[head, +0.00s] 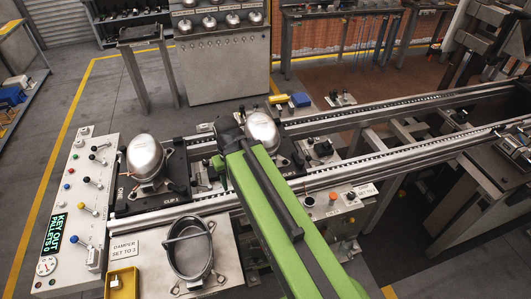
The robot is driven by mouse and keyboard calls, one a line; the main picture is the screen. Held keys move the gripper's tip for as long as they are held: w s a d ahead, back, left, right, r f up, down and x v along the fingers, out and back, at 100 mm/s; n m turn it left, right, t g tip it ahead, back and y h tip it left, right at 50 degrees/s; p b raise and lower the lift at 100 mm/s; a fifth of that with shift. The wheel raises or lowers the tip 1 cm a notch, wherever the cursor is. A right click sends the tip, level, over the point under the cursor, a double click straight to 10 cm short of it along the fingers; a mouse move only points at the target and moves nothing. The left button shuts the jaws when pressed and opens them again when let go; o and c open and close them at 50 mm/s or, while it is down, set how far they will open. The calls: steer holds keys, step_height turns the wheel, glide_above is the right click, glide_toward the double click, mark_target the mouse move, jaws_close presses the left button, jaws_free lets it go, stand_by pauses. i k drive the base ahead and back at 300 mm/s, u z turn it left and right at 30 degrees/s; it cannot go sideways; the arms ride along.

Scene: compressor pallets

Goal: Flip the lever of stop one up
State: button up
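A light control panel (72,215) stands at the left with several small levers, coloured knobs and a green-lit display (55,232). One lever with a blue knob (75,240) sits low on the panel. The labels are too small to read, so I cannot tell which lever belongs to stop one. Small dark controls (338,98) also stand behind the conveyor. My green arm reaches from the lower right over the conveyor. My gripper (229,127) is at its far dark end, beside a silver compressor and apart from the panel. Its fingers are not clear.
Silver compressors (145,157) and (263,131) sit on dark pallets on the conveyor rails (400,165). An open housing (190,249) stands at the front beside a "DAMPER SET TO 3" sign (124,248) and a yellow bin (122,284). The floor behind the panel is clear.

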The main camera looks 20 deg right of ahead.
mark_target(94, 148)
steer(key=u, duration=4.2)
steer(key=i, duration=0.1)
steer(key=z, duration=1.55)
steer(key=i, duration=2.45)
steer(key=z, duration=2.85)
steer(key=i, duration=0.1)
steer(key=u, duration=1.2)
